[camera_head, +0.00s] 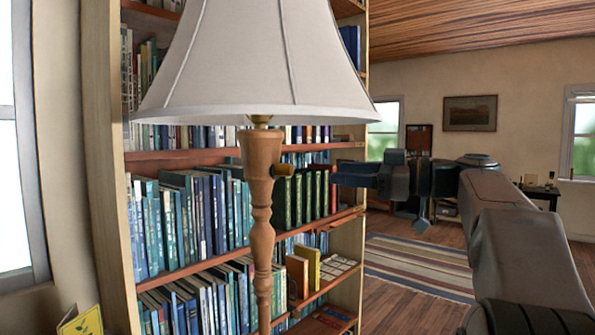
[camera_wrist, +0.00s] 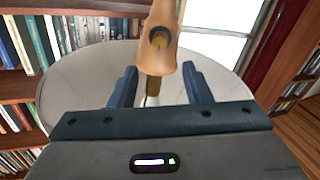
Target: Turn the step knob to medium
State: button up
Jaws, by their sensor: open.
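A floor lamp has a turned wooden post (camera_head: 262,200) under a pale fabric shade (camera_head: 258,60). The step knob (camera_head: 284,169) is a small brass-coloured stub on the right side of the post, below the shade. In the wrist view the lamp appears upside down, and the knob (camera_wrist: 158,40) faces me as a dark round end. My gripper (camera_head: 338,174) is to the right of the knob at about its height, with a gap between them. In the wrist view my gripper (camera_wrist: 160,69) is open and empty, its fingers apart below the knob in the picture. The knob's setting cannot be read.
A tall bookcase (camera_head: 104,190) full of books stands close behind the lamp. A window (camera_head: 14,180) is at the left. A striped rug (camera_head: 420,265) lies on the wooden floor, with open room at the right.

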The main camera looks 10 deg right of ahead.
aim_at(292, 171)
jog(key=p+x, duration=0.1)
jog(key=x, duration=0.9)
jog(key=shift+w+a, duration=0.2)
grip_shut()
